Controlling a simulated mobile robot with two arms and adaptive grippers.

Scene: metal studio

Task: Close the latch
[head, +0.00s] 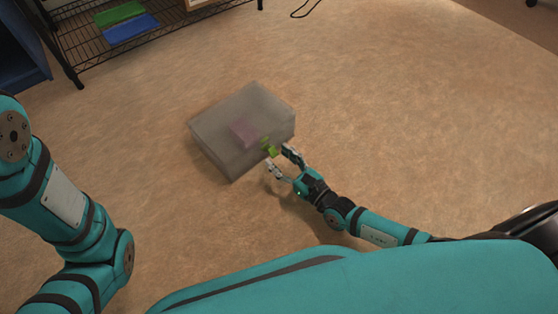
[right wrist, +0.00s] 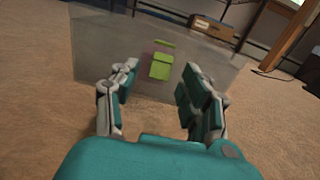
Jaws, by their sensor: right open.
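A translucent grey box (head: 215,135) sits on the floor in the middle of the head view, with a blurred pink block (head: 243,132) showing through it. A green latch (head: 270,149) is on its side facing me. In the right wrist view, the latch flap (right wrist: 161,66) lies below a thin green bar (right wrist: 165,44), with a gap between them. My right gripper (head: 280,160) is open at that side of the box. In the right wrist view, its fingers stand left and right of the flap, apart from it. My left arm shows, but its gripper is out of view.
A black wire shelf (head: 150,45) with a green tray (head: 119,13) and a blue tray (head: 132,27) stands at the upper left. A cable (head: 305,10) lies at the top. The floor around the box is clear.

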